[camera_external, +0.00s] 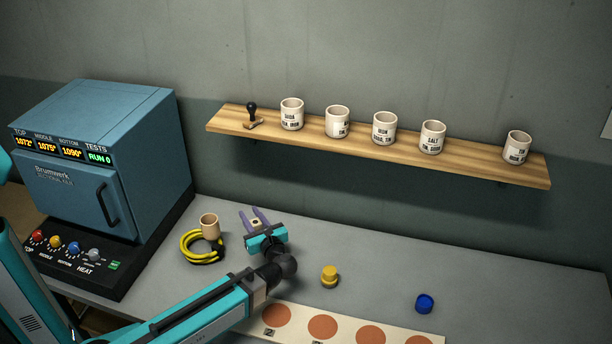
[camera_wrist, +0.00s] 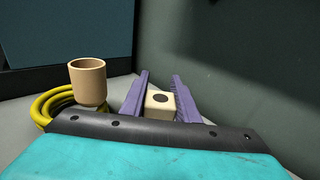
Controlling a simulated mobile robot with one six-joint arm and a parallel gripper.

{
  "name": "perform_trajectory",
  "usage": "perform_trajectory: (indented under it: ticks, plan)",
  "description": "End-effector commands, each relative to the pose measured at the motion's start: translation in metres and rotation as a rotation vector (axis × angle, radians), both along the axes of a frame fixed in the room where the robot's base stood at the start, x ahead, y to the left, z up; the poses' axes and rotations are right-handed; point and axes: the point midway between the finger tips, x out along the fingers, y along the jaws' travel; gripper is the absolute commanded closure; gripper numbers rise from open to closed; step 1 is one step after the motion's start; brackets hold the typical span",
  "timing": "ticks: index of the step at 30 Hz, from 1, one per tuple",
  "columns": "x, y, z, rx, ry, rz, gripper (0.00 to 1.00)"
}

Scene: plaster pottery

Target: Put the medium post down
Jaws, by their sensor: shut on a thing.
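The medium post (camera_wrist: 160,104) is a cream block with a dark round spot on its face, held between the two purple fingers. My gripper (camera_wrist: 161,78) is shut on it. In the external view my gripper (camera_external: 249,211) is low over the back of the grey table (camera_external: 390,250), right of the yellow coil, and the post (camera_external: 256,223) shows small between the fingers. I cannot tell whether the post touches the table. Its lower part is hidden by the gripper body in the wrist view.
A tan cup (camera_external: 209,227) stands by a yellow coil (camera_external: 203,246) just left of my gripper. The blue kiln (camera_external: 110,160) is further left. A yellow knob-like piece (camera_external: 329,276) and a blue one (camera_external: 424,303) stand to the right. A shelf (camera_external: 225,122) holds several labelled cups.

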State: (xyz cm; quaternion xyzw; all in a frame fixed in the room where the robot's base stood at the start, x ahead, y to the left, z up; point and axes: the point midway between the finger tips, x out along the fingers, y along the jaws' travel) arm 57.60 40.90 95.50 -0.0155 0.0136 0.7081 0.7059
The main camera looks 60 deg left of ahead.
Motion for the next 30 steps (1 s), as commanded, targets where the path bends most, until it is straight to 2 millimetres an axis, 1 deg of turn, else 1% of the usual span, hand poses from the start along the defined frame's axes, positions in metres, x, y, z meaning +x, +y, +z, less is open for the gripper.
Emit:
perform_trajectory:
  ticks: [9, 12, 28, 29, 30]
  plan:
    - [0.000, 0.000, -0.028, 0.001, 0.002, 0.000, 1.00]
    - [0.000, 0.000, -0.034, 0.001, 0.002, 0.000, 1.00]
    - [0.000, 0.000, -0.041, 0.001, 0.000, 0.000, 1.00]
    - [0.000, 0.000, -0.041, 0.000, 0.000, 0.000, 0.67]
    - [0.000, 0.000, -0.040, 0.000, 0.000, 0.000, 0.60]
